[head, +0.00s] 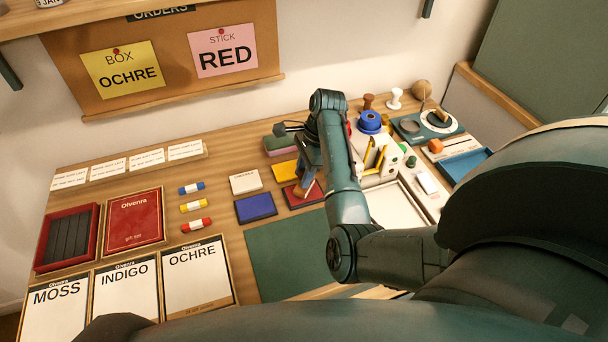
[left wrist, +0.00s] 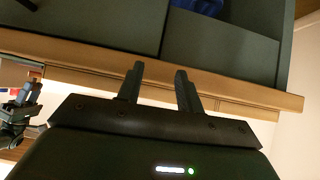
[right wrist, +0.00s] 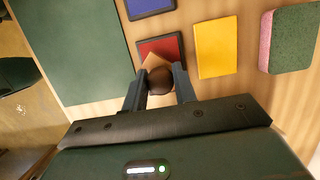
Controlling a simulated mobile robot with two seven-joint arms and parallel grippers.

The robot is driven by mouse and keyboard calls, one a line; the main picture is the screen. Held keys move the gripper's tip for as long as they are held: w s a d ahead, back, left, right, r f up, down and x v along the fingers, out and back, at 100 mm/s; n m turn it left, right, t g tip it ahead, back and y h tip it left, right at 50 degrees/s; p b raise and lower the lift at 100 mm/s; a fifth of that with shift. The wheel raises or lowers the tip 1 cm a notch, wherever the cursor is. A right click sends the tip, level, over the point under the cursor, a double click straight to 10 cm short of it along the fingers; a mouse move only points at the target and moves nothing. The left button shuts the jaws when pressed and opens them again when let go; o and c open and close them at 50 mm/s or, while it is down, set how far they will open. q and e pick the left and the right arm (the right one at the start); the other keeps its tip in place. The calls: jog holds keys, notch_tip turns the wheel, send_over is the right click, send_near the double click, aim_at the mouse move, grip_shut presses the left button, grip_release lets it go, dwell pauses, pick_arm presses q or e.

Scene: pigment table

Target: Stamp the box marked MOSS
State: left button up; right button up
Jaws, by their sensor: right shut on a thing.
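The white MOSS box (head: 54,312) lies at the front left in the head view, left of the INDIGO box (head: 125,292) and the OCHRE box (head: 197,275). My right gripper (head: 308,178) is shut on a wooden stamp (head: 311,190) at the red ink pad (head: 290,197). In the right wrist view, the stamp's dark round knob (right wrist: 160,82) sits between the fingers, and its base overlaps the red pad's edge (right wrist: 172,45). I cannot tell whether its face touches the pad. My left gripper (left wrist: 158,85) is open and empty in the left wrist view, below a wooden edge.
Blue (head: 256,208) and yellow (head: 285,171) pads flank the red one. A green mat (head: 285,255) lies in front. Notes on the board read BOX OCHRE (head: 123,78) and STICK RED (head: 222,50). A red gift-set box (head: 134,220) and several paint sticks lie left. More tools crowd the right.

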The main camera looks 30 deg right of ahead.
jog(key=shift+r, duration=1.5)
jog(key=shift+w+r, duration=0.2)
jog(key=shift+r, duration=0.6)
jog(key=shift+s+r, duration=0.2)
jog(key=shift+r, duration=0.25)
